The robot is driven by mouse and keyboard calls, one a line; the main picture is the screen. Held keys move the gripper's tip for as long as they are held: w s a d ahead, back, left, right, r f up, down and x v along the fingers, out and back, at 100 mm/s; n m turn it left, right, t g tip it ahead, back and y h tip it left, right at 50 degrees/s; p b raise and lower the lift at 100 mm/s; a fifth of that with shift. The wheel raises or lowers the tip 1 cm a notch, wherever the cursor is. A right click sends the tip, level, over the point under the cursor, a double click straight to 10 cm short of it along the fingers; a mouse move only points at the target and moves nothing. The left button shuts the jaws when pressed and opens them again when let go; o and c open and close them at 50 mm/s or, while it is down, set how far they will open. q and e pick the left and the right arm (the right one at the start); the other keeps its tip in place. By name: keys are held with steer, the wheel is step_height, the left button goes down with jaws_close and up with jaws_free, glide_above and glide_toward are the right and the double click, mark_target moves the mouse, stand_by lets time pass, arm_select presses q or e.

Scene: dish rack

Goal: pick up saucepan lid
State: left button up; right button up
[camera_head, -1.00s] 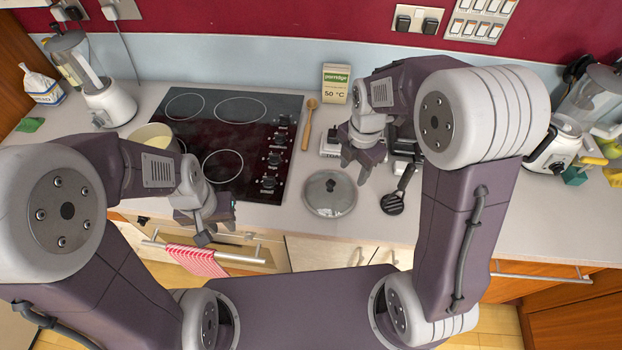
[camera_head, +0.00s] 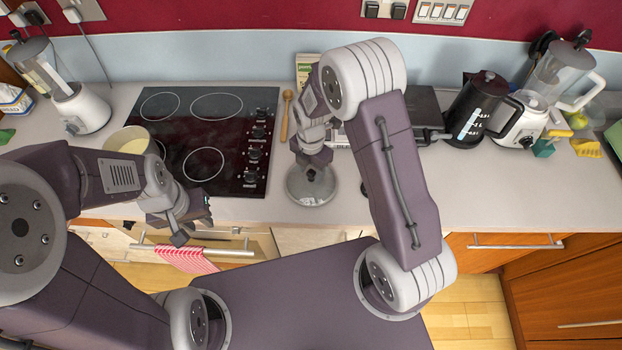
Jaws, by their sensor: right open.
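The saucepan lid (camera_head: 313,190) is a round grey disc with a dark knob. It lies on the worktop to the right of the hob, near the front edge. My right gripper (camera_head: 313,166) is open and points down at the lid's knob, covering the lid's far part. I cannot tell whether its fingers touch the knob. My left gripper (camera_head: 190,225) hangs in front of the counter by the hob's front left; I cannot tell whether it is open or shut.
A black hob (camera_head: 207,130) with a saucepan (camera_head: 128,142) at its left edge lies left of the lid. A kettle (camera_head: 474,108) and a blender (camera_head: 540,95) stand right. The worktop (camera_head: 480,185) at front right is clear.

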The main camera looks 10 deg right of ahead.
steer(key=shift+w+f, duration=0.15)
steer(key=shift+f, duration=0.65)
jaws_close()
steer(key=shift+r, duration=0.1)
steer(key=shift+r, duration=0.1)
